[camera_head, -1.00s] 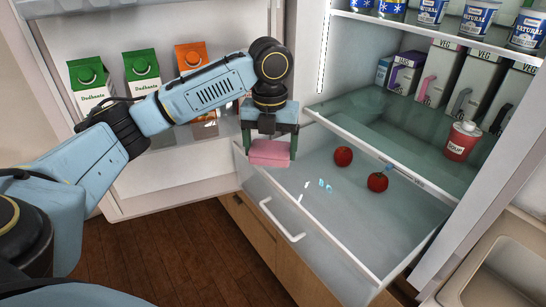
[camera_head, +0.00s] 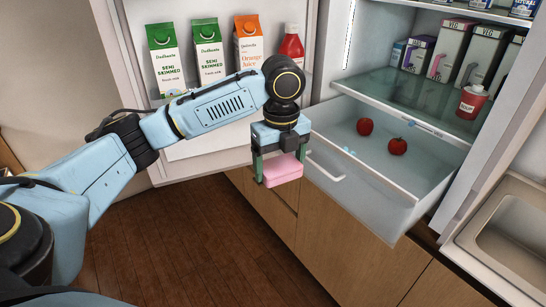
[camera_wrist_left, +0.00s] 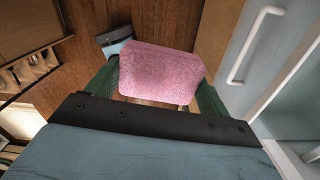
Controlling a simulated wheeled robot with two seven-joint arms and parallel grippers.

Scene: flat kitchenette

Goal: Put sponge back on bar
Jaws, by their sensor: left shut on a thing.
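A pink sponge (camera_head: 282,171) is held in my left gripper (camera_head: 279,169), whose green fingers grip it at both ends. In the head view they are in front of the wooden drawer fronts, left of the pulled-out fridge drawer. The sponge (camera_wrist_left: 160,72) also shows in the left wrist view between the fingers, above the wooden floor. No bar for the sponge can be made out. My right gripper is not in view.
The fridge drawer (camera_head: 400,185) is open with two tomatoes (camera_head: 397,146) in it. The open fridge door (camera_head: 205,165) holds cartons and a red bottle (camera_head: 291,46). A sink (camera_head: 510,240) is at the right. The floor (camera_head: 180,240) below is clear.

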